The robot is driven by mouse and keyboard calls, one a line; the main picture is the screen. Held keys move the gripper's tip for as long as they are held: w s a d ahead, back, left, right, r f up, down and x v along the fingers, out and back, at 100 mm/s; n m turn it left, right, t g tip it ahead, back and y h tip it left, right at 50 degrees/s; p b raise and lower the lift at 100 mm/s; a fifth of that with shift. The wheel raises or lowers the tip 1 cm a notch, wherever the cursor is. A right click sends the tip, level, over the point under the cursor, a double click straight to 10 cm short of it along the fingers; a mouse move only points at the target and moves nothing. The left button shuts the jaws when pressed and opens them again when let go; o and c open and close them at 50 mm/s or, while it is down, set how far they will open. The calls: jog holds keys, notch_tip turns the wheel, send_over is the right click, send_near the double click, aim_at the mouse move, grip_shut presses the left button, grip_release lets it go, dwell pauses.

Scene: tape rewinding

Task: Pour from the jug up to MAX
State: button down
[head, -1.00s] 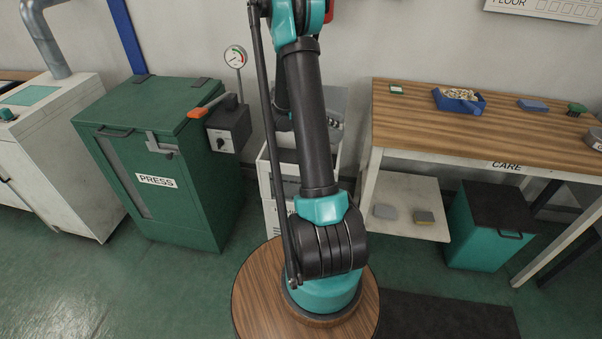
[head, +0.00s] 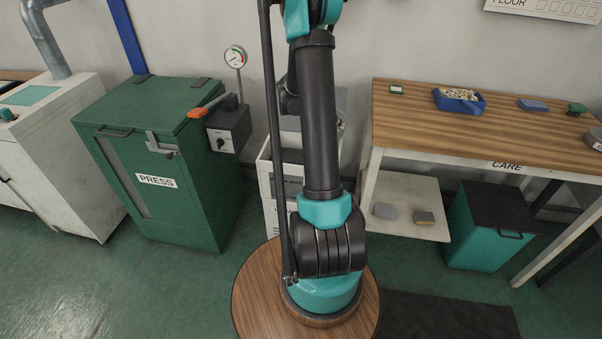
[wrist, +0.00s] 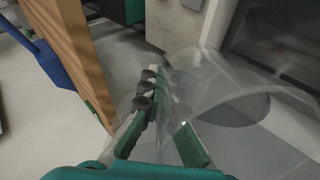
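A clear, see-through jug (wrist: 190,75) shows in the wrist view, its curved wall between and in front of my fingers. My gripper (wrist: 168,140) has its two green-padded fingers apart, with the jug's clear wall between them; it looks shut on the jug. The wrist view is strongly tilted. A grey rounded shape (wrist: 236,107) shows through the jug; I cannot tell whether it is liquid or a surface behind. No MAX mark is readable. In the head view my arm hides the gripper and the jug, in front of a white cabinet (head: 268,190).
A green PRESS cabinet (head: 160,200) with a dial gauge (head: 235,57) stands left. A wooden-topped bench (head: 470,135) stands right, holding a blue tray (head: 460,107) of small parts. A teal bin (head: 485,235) is beneath it. In the wrist view the bench edge (wrist: 70,60) is at left.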

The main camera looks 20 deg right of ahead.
jog(key=y, duration=0.3)
jog(key=shift+w+d+r+t, duration=0.1)
jog(key=shift+w+r+t, duration=0.05)
jog(key=shift+t, duration=0.25)
jog(key=y, duration=0.2)
jog(key=a+y, duration=0.1)
jog(key=shift+w+a+r+n+t+y, duration=0.1)
jog(key=shift+w+r+n+t+y, duration=0.05)
jog(key=shift+w+n+t+y, duration=0.2)
jog(key=shift+w+a+f+t+y, duration=0.15)
jog(key=shift+a+f+y, duration=0.3)
jog(key=shift+f+y, duration=0.25)
jog(key=shift+w+a+f+t+y, duration=0.1)
jog(key=shift+a+f+y, duration=0.4)
jog(key=shift+y, duration=0.25)
jog(key=shift+d, duration=0.1)
jog(key=shift+r, duration=3)
